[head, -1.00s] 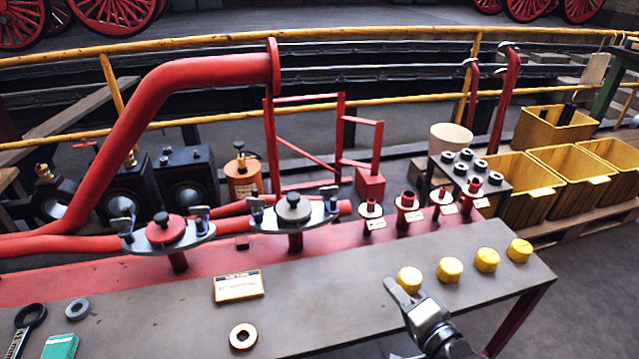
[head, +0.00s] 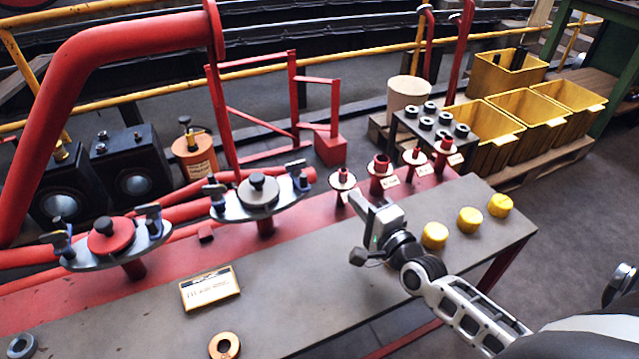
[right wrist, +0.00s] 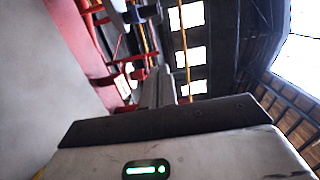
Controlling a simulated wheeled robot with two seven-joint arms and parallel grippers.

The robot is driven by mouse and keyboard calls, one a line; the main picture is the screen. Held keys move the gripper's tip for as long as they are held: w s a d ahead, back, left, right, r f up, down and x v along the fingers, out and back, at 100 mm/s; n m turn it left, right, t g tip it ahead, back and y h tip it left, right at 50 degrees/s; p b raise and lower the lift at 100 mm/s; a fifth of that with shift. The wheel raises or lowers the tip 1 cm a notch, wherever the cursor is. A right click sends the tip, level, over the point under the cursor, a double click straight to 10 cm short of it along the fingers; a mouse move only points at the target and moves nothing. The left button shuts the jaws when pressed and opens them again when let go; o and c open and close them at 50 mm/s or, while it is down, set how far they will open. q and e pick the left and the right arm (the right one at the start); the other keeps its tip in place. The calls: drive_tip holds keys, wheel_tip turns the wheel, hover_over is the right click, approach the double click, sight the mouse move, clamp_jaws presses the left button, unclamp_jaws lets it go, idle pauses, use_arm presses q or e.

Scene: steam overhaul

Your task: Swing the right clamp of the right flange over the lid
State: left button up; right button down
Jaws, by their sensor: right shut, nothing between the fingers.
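The right flange (head: 240,212) is a grey oval plate on a red stub at the rear of the bench. A grey lid (head: 258,192) with a dark knob sits on its middle. Its right clamp (head: 295,169) stands at the plate's right end, beside the lid and not over it. Its left clamp (head: 214,192) stands at the opposite end. My right gripper (head: 359,207) is shut and empty, above the bench to the right of the flange, apart from it. Its closed fingers (right wrist: 155,88) also show in the right wrist view. My left gripper is out of view.
The left flange (head: 154,234) with a red lid (head: 110,237) stands further left. Several red fittings (head: 381,175) stand behind my right gripper, and yellow caps (head: 435,235) lie right of it. A sign (head: 209,288) and a copper ring (head: 224,345) lie in front.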

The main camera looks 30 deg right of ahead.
drive_tip(key=w+a, duration=0.4)
drive_tip(key=w, duration=0.4)
drive_tip(key=shift+w, duration=0.3)
drive_tip(key=shift+a, duration=0.1)
